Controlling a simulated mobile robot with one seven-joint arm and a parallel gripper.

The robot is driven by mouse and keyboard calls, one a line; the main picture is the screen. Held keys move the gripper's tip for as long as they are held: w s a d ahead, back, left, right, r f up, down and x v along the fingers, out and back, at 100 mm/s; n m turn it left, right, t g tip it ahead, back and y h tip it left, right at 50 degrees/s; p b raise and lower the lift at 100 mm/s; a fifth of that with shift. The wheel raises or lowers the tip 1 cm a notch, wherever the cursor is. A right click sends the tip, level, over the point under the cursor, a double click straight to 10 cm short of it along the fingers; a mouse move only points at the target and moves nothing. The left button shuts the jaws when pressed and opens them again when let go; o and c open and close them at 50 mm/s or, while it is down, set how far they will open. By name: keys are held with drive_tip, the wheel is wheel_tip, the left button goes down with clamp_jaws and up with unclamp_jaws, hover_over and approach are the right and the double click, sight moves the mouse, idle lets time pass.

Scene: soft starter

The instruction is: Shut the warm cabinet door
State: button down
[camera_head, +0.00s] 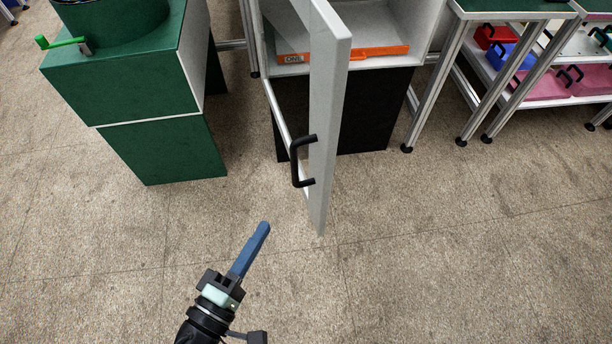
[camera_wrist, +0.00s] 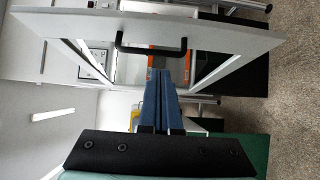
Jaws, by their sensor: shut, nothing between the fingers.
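The warm cabinet (camera_head: 388,18) is white and stands on a black base at the top middle of the head view. Its door (camera_head: 330,110) is swung wide open toward me, seen nearly edge-on, with a black bar handle (camera_head: 297,162) on its left face. The door (camera_wrist: 215,32) and handle (camera_wrist: 150,47) also cross the upper part of the wrist view. My gripper (camera_head: 264,228) has blue fingers, shut and empty, below and left of the handle and apart from it. In the wrist view the fingertips (camera_wrist: 159,72) point toward the door below the handle.
An orange labelled item (camera_head: 340,54) lies on the cabinet floor. A green machine (camera_head: 130,90) with a crank stands left. A metal-framed bench (camera_head: 465,75) with coloured bins stands right. The floor (camera_head: 430,250) in front is clear.

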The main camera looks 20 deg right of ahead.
approach(317, 172)
drive_tip(key=w, duration=0.4)
drive_tip(key=shift+r+p, duration=0.1)
drive_tip(key=shift+p, duration=0.25)
drive_tip(key=d, duration=0.3)
drive_tip(key=shift+d+p, duration=0.25)
drive_tip(key=shift+p, duration=0.15)
drive_tip(key=shift+d, duration=0.5)
drive_tip(key=shift+d, duration=0.1)
